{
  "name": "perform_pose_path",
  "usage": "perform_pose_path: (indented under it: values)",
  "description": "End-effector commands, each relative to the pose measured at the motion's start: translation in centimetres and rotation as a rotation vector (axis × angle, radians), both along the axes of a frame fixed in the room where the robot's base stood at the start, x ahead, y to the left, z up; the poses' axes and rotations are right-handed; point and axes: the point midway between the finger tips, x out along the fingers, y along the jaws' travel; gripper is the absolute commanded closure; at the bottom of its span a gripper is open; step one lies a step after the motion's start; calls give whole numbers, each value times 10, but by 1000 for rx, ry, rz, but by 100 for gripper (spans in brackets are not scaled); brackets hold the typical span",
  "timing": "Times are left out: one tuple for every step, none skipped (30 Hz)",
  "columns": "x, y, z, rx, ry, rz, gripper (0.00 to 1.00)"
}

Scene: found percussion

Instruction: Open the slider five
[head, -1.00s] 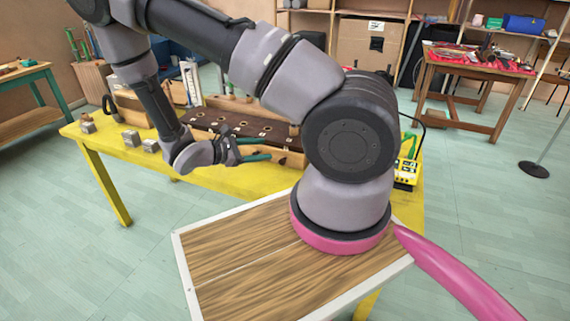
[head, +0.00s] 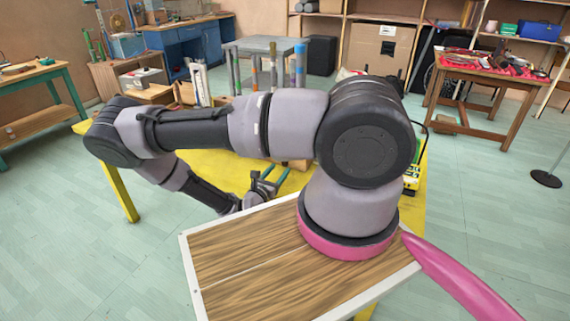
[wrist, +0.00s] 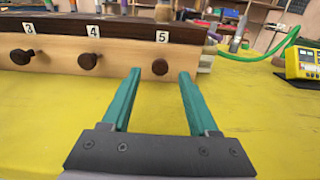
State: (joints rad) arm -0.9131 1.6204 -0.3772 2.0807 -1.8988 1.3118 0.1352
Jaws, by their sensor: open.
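Slider five shows in the wrist view as a round dark-brown knob (wrist: 160,67) on the pale front of a long wooden box (wrist: 121,57), under a white label "5". My gripper (wrist: 160,75) is open, its two teal fingers pointing at the box low over the yellow table. The knob appears between the fingertips in the picture, seemingly just beyond them; I cannot tell the exact gap. Nothing is held. In the head view my gripper (head: 274,171) is past the wooden board, and my arm hides most of the box.
Knobs four (wrist: 88,60) and three (wrist: 21,56) sit to the left on the same front. A yellow device (wrist: 300,63) with a green cable stands at the right. The yellow table (wrist: 270,115) is clear around the fingers.

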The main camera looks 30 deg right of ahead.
Motion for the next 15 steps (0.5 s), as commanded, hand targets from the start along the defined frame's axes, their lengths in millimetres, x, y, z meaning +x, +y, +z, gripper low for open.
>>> perform_pose_path:
  values:
    - [5,-9,0,-1,0,-4,40]
    - [9,-13,0,-1,0,-3,40]
    - [13,-19,0,-2,0,-4,40]
    - [16,-23,0,-2,1,-4,40]
    - [19,-26,0,-2,1,-3,40]
    - [22,-30,0,-1,0,-4,40]
    - [25,-33,0,-1,-1,-4,40]
    - [27,-36,0,-1,1,-3,40]
    - [29,-38,0,0,1,-2,40]
    - [30,-40,0,0,1,-2,40]
    - [31,-41,0,1,1,-2,40]
    - [32,-42,0,0,1,-2,40]
    - [33,-43,0,0,1,-2,40]
    - [33,-44,0,0,1,-2,40]
    - [34,-44,0,0,1,-2,40]
